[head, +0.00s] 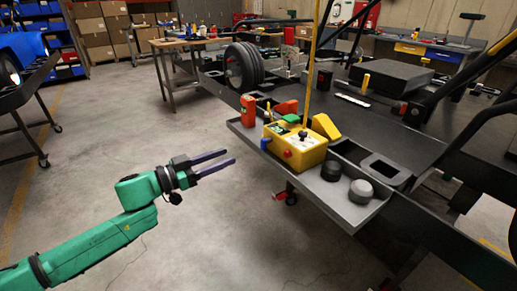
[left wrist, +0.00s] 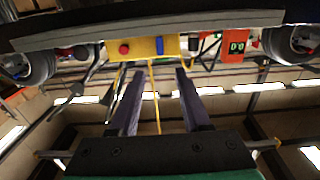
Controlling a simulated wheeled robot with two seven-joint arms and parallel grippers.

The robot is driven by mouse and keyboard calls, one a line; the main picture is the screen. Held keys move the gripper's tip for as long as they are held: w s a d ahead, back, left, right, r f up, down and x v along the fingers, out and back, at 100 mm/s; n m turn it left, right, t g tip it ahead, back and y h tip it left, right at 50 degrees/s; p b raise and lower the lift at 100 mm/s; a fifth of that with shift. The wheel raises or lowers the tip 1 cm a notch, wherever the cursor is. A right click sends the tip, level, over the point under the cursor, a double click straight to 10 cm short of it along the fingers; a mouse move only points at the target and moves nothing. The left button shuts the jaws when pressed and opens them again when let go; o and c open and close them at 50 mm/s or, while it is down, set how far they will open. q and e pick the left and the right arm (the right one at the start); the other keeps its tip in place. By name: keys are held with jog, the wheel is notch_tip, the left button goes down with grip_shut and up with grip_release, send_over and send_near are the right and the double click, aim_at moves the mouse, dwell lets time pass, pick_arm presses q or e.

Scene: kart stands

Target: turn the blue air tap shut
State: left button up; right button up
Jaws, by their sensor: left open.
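The blue air tap (head: 265,143) is a small blue lever on the left face of a yellow box (head: 303,154), beside a red round knob (head: 287,154). The box stands in a grey tray on the kart stand's near side. In the left wrist view, which looks upside down, the blue tap (left wrist: 160,46) shows on the yellow box (left wrist: 142,48), just beyond the fingers. My left gripper (head: 230,157) is open and empty, to the left of the tap and apart from it. Its two dark purple fingers (left wrist: 160,74) point towards the box. My right gripper is not in view.
The grey tray (head: 335,207) also holds a red device (head: 248,110) and dark round knobs (head: 361,192). A yellow pole (head: 312,70) rises by the box. A wheel (head: 243,67) stands behind. The floor (head: 110,150) around my left arm is clear.

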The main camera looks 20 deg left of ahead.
aim_at(262, 143)
pick_arm(q)
jog(key=p+x, duration=0.1)
jog(key=x, duration=1)
jog(key=shift+w+d, duration=0.1)
jog(key=shift+w, duration=0.15)
grip_shut()
